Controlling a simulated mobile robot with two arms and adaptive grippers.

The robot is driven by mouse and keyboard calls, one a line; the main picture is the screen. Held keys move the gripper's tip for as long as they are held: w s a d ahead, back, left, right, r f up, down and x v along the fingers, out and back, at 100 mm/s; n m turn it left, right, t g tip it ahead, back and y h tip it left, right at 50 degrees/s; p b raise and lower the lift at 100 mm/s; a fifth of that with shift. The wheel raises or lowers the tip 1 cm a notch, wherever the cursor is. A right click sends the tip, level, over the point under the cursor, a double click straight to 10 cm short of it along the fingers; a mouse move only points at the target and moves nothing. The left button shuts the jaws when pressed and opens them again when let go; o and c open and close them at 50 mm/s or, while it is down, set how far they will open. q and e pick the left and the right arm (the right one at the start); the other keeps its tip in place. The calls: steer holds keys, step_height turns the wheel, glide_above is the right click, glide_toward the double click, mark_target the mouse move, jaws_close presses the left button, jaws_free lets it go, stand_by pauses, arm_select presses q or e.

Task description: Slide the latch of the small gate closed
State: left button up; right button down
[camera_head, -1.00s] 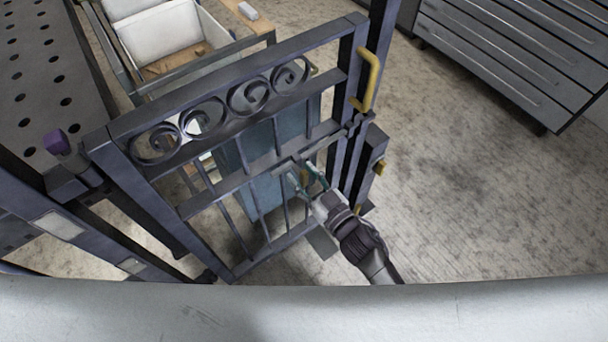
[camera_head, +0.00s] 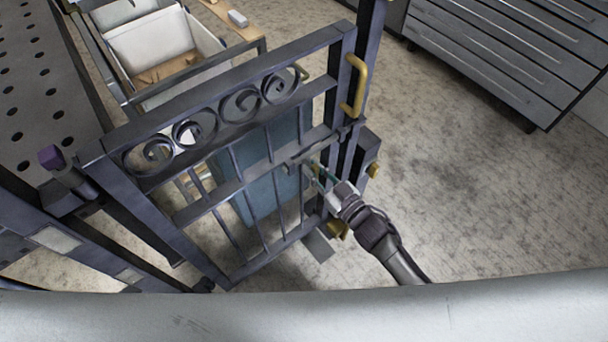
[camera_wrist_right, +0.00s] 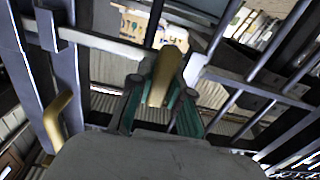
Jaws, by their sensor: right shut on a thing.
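The small gate (camera_head: 222,104) is dark metal with scrolls along its top and upright bars below. It stands against the dark gate post (camera_head: 368,50) at its right side. My right gripper (camera_head: 318,176) is at the latch side, below the middle rail. In the right wrist view my right gripper (camera_wrist_right: 160,98) has its green fingers shut on the yellow latch knob (camera_wrist_right: 166,70). The pale latch bar (camera_wrist_right: 100,42) runs left from the knob across the upright and reaches the dark bracket (camera_wrist_right: 46,28). How far it enters there I cannot tell. My left gripper is out of view.
A yellow pull handle (camera_head: 353,86) stands on the gate's upright above the latch. Behind the gate are a white bin (camera_head: 160,42) and a bench. A grey drawer cabinet (camera_head: 500,52) stands at the back right. The floor (camera_head: 470,190) on the right is clear.

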steer(key=shift+w+d, duration=0.15)
steer(key=shift+d, duration=0.1)
steer(key=c, duration=1.1)
jaws_free()
steer(key=shift+d, duration=0.1)
steer(key=shift+s+d, duration=0.15)
steer(key=shift+s, duration=0.2)
steer(key=v, duration=1.1)
steer(key=shift+s+d, duration=0.1)
